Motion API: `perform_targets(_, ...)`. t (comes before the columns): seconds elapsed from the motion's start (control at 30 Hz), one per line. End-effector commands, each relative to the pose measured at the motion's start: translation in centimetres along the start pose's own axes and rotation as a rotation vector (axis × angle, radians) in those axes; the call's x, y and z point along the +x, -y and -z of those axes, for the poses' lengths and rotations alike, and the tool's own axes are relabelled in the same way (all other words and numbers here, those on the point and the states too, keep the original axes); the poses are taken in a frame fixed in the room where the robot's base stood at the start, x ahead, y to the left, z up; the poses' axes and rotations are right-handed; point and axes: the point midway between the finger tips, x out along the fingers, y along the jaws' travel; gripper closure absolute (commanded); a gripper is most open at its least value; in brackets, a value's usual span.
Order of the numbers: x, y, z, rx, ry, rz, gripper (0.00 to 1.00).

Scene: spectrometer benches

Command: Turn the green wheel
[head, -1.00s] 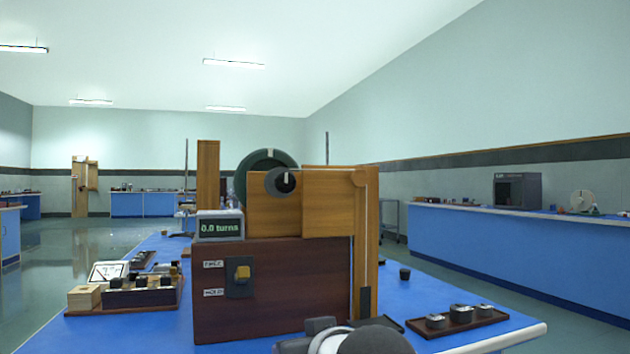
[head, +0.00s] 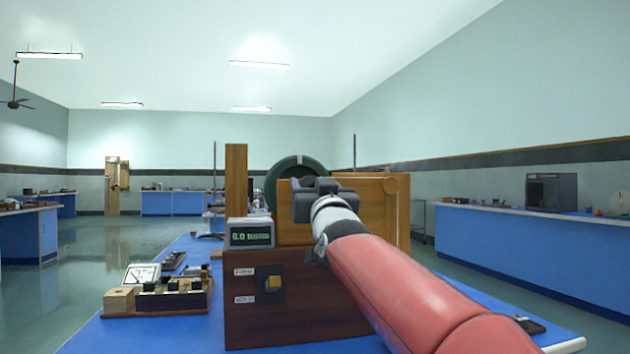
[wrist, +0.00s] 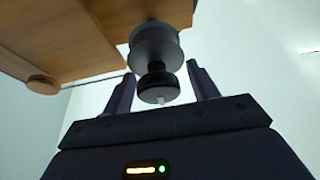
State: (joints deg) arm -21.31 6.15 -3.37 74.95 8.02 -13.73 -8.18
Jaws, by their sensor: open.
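The dark green wheel (head: 270,186) stands upright on the wooden apparatus (head: 375,205), with a white mark on its top rim. My arm and gripper (head: 318,190) cover its lower right part in the head view. In the wrist view, a grey cylinder (wrist: 156,44) with a smaller black knob (wrist: 158,84) points at my gripper (wrist: 160,72). The black knob has a white mark and sits between the two spread fingers, with a gap on each side. My gripper is open and holds nothing. The wheel's rim cannot be made out in the wrist view.
A small display (head: 250,234) on the dark box starts with 0.0; the rest is blurred. A tray of dark-knobbed parts (head: 160,297) stands left on the blue bench (head: 110,342). A wooden post (head: 236,186) rises left of the wheel.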

Motion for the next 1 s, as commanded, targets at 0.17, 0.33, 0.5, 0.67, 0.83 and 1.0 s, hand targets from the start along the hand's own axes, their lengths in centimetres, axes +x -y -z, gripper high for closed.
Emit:
perform_targets(0.17, 0.58, -0.03, -0.02, -0.001, 0.000, 0.000, 0.41)
perform_targets(0.33, 0.54, -0.03, -0.03, -0.001, 0.000, 0.000, 0.41)
perform_targets(0.5, 0.53, -0.03, -0.03, 0.000, 0.000, 0.000, 0.63)
perform_targets(0.67, 0.52, -0.02, -0.02, 0.000, 0.000, 0.000, 0.84)
perform_targets(0.83, 0.51, -0.02, -0.03, 0.000, 0.000, 0.000, 1.00)
perform_targets(1.0, 0.25, 0.21, 0.04, -0.010, 0.000, 0.005, 1.00)
